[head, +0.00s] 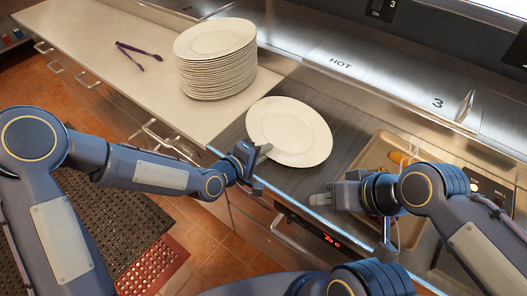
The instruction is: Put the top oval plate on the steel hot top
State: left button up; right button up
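A single cream oval plate (292,128) is over the grey steel top (352,122) right of the stack; I cannot tell whether it rests flat or is held just above. My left gripper (264,151) is at the plate's left rim, with one finger over the edge, and looks shut on it; the other finger is hidden. A tall stack of similar plates (217,72) stands on the pale counter. My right gripper (320,197) is empty in front of the steel top's front edge, apart from the plate; its finger gap is not clear.
Tongs (138,50) lie on the pale counter (88,38) left of the stack. A tan tray (385,150) with food is set in the counter at the right, behind my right arm.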

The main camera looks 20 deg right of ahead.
pick_arm(q)
jog(key=shift+r, duration=0.1)
jog(key=shift+a+r, duration=0.1)
jog(key=v, duration=1.1)
jog(key=shift+s+a+r+b, duration=0.15)
jog(key=shift+s+a+b, duration=0.1)
jog(key=shift+a+b, duration=0.1)
